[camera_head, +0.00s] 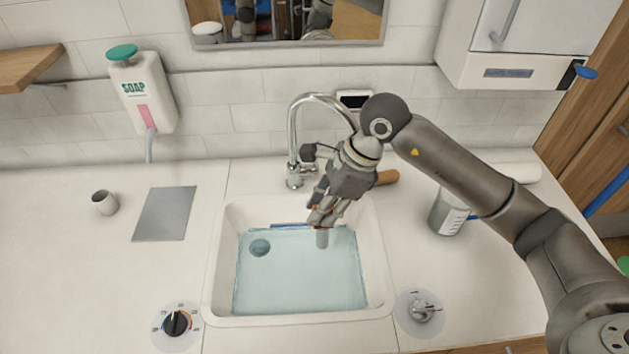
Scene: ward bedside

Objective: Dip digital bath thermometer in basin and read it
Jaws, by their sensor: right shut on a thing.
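The basin (214,262) is a white sink set in the counter, holding clear bluish water (290,280). My right gripper (322,216) comes in from the right over the back of the basin, fingers pointing down. It is shut on a slim grey thing, likely the bath thermometer (321,239), whose lower end shows below the fingers at the water. The fingers hide its upper part. I cannot see a display reading or tell how deep it reaches. My left gripper is not in view.
A curved chrome faucet (293,135) stands behind the basin, close to my right gripper. A cup (104,202) and grey plate (165,213) lie left. Knobs (175,323) and (421,311) flank the front. The left counter is mostly clear.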

